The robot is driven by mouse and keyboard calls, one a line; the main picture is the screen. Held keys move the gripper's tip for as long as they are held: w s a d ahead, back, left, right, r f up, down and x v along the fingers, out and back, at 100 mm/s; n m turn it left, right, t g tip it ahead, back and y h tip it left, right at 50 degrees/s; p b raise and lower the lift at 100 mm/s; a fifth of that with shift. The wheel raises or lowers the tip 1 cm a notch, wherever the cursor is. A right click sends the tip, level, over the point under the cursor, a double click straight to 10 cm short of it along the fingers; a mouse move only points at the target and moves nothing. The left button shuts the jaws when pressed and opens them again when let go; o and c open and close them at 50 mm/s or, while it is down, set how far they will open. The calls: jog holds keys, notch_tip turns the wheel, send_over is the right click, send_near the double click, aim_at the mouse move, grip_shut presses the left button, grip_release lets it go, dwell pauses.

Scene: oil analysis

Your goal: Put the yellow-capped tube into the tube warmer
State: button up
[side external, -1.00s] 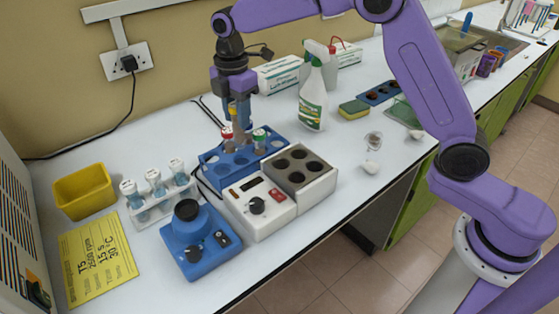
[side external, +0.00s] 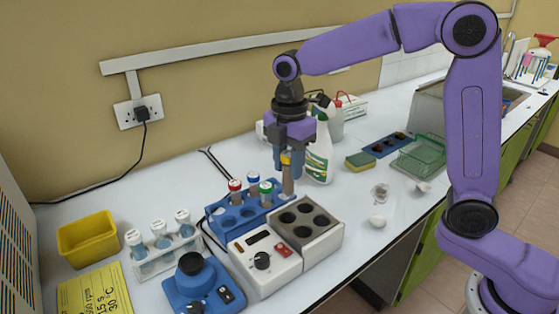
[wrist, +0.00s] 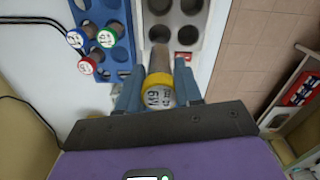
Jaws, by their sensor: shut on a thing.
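My gripper (side external: 287,160) is shut on the yellow-capped tube (side external: 287,182) and holds it upright above the bench, just behind the tube warmer. In the wrist view, the tube's yellow cap (wrist: 158,92) sits between the two fingers, with the tube's lower part pointing toward the warmer. The tube warmer (side external: 270,264) is a white box with a grey block of several dark round wells, which look empty; its block also shows in the wrist view (wrist: 176,19). The blue rack (side external: 217,222) stands beside and behind it, with red-, blue- and green-capped tubes in it.
A blue vortex-like device (side external: 203,291) stands at the front left. A white rack of white-capped tubes (side external: 163,245), a yellow bin (side external: 88,240) and a yellow card (side external: 95,291) are at the left. A spray bottle (side external: 320,155) and a sponge (side external: 360,161) stand behind and right.

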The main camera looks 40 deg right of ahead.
notch_tip(320, 180, down, 11)
dwell(1.0)
jog(key=o, duration=1.1)
jog(key=shift+r, duration=0.1)
